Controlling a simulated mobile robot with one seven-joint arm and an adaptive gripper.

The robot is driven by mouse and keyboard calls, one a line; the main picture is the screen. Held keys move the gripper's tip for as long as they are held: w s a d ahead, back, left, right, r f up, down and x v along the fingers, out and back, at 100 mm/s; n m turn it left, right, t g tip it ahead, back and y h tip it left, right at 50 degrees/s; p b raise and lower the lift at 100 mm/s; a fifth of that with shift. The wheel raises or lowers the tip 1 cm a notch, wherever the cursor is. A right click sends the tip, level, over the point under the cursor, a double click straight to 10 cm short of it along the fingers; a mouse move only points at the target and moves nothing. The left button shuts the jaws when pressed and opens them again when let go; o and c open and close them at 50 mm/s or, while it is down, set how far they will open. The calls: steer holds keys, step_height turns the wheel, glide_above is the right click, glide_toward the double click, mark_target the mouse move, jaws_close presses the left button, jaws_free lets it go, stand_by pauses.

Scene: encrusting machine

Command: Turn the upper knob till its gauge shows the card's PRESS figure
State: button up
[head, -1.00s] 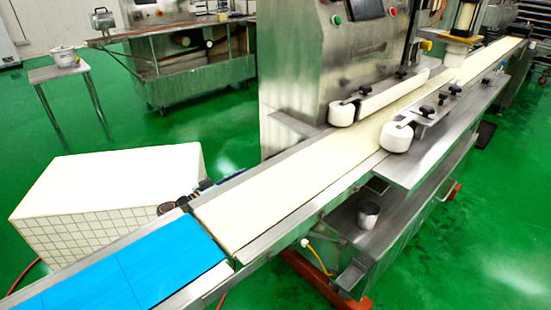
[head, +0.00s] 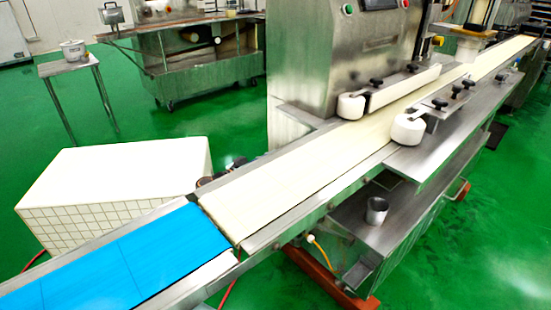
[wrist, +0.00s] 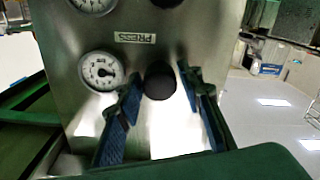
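In the wrist view a round black knob (wrist: 160,80) stands out from a steel panel (wrist: 215,30). The lettering of a label (wrist: 135,37) that seems to read PRESS appears upside down, so this view looks inverted. A white dial gauge (wrist: 101,71) with a dark needle is left of the knob; its figures are too small to read. A second gauge (wrist: 93,3) and a second dark knob (wrist: 167,3) are cut off at the top edge. My gripper (wrist: 159,73) is open, with one blue-padded finger on each side of the black knob. Contact cannot be made out. No readable card figure shows.
The head view shows the steel machine (head: 300,65) behind a long cream conveyor belt (head: 290,180), with a blue belt (head: 110,265) at the near left. A white tiled block (head: 120,175) and a small table (head: 75,70) stand left. Green floor is open around them.

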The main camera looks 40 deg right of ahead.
steer(key=shift+c, duration=0.6)
steer(key=c, duration=0.8)
steer(key=shift+o, duration=0.2)
steer(key=shift+m, duration=0.4)
